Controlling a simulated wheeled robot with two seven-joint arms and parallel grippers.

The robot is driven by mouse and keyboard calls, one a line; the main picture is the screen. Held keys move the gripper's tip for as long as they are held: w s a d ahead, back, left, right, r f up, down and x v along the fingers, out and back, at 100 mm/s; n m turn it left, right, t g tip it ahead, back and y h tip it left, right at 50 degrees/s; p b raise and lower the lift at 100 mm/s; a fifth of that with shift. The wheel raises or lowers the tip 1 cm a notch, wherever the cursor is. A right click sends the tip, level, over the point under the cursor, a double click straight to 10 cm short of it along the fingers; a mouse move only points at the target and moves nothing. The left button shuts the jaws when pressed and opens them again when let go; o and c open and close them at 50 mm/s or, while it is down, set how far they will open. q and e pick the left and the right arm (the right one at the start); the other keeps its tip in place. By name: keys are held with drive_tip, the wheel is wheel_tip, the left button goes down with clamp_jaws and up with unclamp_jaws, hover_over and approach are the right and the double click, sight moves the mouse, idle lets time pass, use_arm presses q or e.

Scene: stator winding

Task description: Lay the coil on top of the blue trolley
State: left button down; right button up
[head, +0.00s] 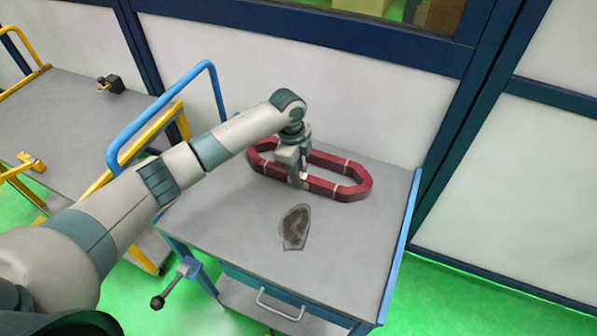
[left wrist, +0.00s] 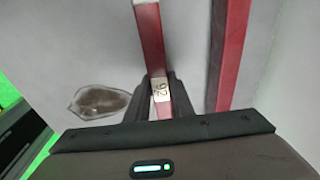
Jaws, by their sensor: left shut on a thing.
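The coil (head: 342,190) is a dark red elongated ring with pale bands. It is level over the back part of the blue trolley's grey top (head: 345,245), resting on it or very close above it; I cannot tell which. My left gripper (head: 297,180) comes down from above and is shut on the coil's near long side. In the left wrist view, the gripper (left wrist: 155,100) has its dark fingers on both sides of the coil's red bar (left wrist: 150,35), at a pale label marked 92. The coil's other long side shows to the right. My right gripper is not in view.
A dark stain-like patch (head: 295,227) marks the trolley top in front of the coil. A blue push handle (head: 168,105) rises at the trolley's left. A yellow-railed trolley (head: 70,110) stands further left. A white and dark blue wall (head: 370,80) is close behind.

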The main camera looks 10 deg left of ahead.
use_arm(q)
drive_tip(key=shift+w, duration=0.1)
drive_tip(key=c, duration=1.7)
unclamp_jaws()
drive_tip(key=shift+f, duration=0.1)
drive_tip(key=shift+o, duration=0.8)
wheel_tip(320, 180, up, 12)
drive_tip(key=a+b, duration=0.1)
drive_tip(key=b, duration=0.2)
drive_tip(key=shift+a, duration=0.2)
